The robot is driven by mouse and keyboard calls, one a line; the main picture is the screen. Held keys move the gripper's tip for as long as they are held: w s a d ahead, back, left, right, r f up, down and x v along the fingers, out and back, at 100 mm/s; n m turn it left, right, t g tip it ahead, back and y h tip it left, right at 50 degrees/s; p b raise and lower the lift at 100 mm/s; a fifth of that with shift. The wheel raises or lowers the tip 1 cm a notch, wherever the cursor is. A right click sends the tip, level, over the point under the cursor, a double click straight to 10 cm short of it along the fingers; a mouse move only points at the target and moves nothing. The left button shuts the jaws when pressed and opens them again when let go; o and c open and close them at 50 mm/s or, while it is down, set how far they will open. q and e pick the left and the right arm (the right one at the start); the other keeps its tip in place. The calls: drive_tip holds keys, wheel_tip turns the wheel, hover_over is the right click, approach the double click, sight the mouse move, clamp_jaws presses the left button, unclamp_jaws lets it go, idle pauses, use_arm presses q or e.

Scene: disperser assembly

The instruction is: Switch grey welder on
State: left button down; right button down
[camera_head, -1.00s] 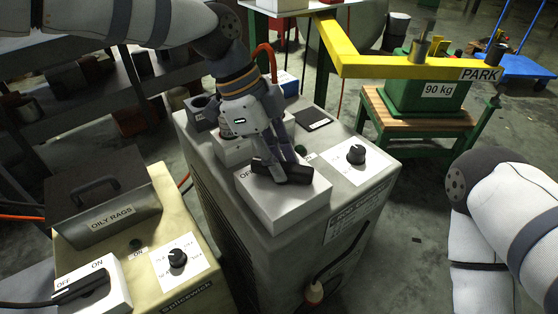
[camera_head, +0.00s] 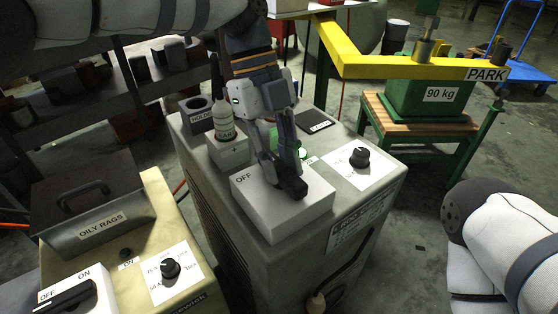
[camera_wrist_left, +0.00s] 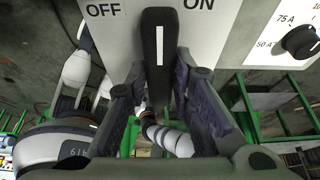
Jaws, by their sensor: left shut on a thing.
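The grey welder (camera_head: 330,210) stands in the middle of the head view, with a white switch box (camera_head: 257,205) on its top. The black switch lever (camera_head: 292,186) has a white line, seen in the left wrist view (camera_wrist_left: 160,45) between the OFF and ON labels. My left gripper (camera_head: 283,180) is shut on this lever, with its fingers on both sides of it. Bright green shows at the indicator lamp (camera_head: 302,153) beside the ON label, partly hidden by the gripper. My right arm shows at the right edge; its gripper is out of view.
A dial (camera_head: 359,157) sits on the welder's right top. A small labelled bottle (camera_head: 224,118) stands beside a holder (camera_head: 199,110) at the back left. A yellowish machine (camera_head: 150,240) with its own switch and an oily rags box (camera_head: 95,213) is at left. A yellow beam (camera_head: 400,67) spans behind.

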idle(0.5)
use_arm(q)
drive_tip(key=c, duration=1.4)
unclamp_jaws()
drive_tip(key=v, duration=0.7)
drive_tip(key=shift+w+r, duration=0.1)
drive_tip(key=shift+r, duration=0.1)
